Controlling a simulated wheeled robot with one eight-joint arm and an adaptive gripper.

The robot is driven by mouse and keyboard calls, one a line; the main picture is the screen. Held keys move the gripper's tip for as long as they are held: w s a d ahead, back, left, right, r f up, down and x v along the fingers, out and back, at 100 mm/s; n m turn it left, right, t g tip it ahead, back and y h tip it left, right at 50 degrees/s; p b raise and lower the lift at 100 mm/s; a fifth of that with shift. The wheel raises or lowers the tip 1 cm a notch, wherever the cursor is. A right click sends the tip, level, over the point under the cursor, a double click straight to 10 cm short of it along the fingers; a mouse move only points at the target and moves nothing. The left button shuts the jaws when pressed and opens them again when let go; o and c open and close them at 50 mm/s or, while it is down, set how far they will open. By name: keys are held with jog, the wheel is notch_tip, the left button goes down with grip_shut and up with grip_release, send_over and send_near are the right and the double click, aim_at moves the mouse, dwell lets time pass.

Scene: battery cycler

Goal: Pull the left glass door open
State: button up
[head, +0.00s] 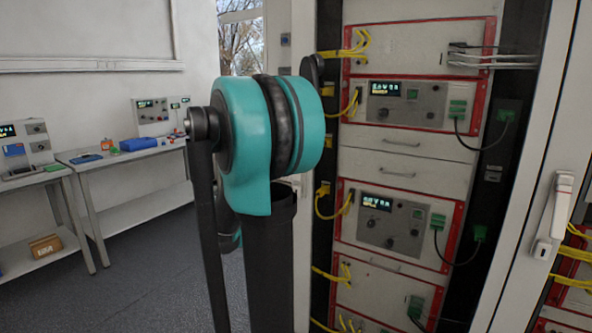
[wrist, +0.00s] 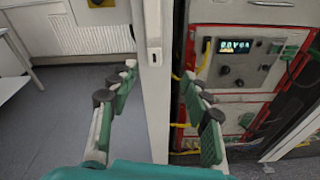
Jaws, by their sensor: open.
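In the wrist view, my gripper (wrist: 158,76) is open, with one finger on each side of a white upright frame (wrist: 155,110). The frame has a small lock plate (wrist: 154,57) and looks like the left glass door seen nearly edge-on. I see no clear contact between the fingers and the frame. In the head view, a white upright (head: 303,170) stands at the cabinet's left side, partly behind my teal arm joint; I cannot tell whether it is the same door. My gripper is hidden in that view. The red-framed cycler modules (head: 400,220) show without visible glass over them.
Another white door frame (head: 530,170) with a handle (head: 557,215) stands at the right. Yellow cables (head: 345,50) and dark cables hang along the modules. Benches (head: 120,153) with instruments stand at the left wall. Grey floor (head: 150,270) is clear between benches and cabinet.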

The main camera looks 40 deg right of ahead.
jog(key=w+d+r+n, duration=0.1)
jog(key=w+d, duration=0.2)
jog(key=d, duration=0.2)
jog(key=w+d+r+h, duration=0.1)
jog(key=w+d, duration=0.2)
jog(key=d, duration=0.3)
jog(key=w+d+r+n, duration=0.1)
jog(key=w+d, duration=0.1)
jog(key=d, duration=0.4)
jog(key=shift+w+r+n+h, duration=0.3)
jog(key=shift+w, duration=0.1)
grip_shut()
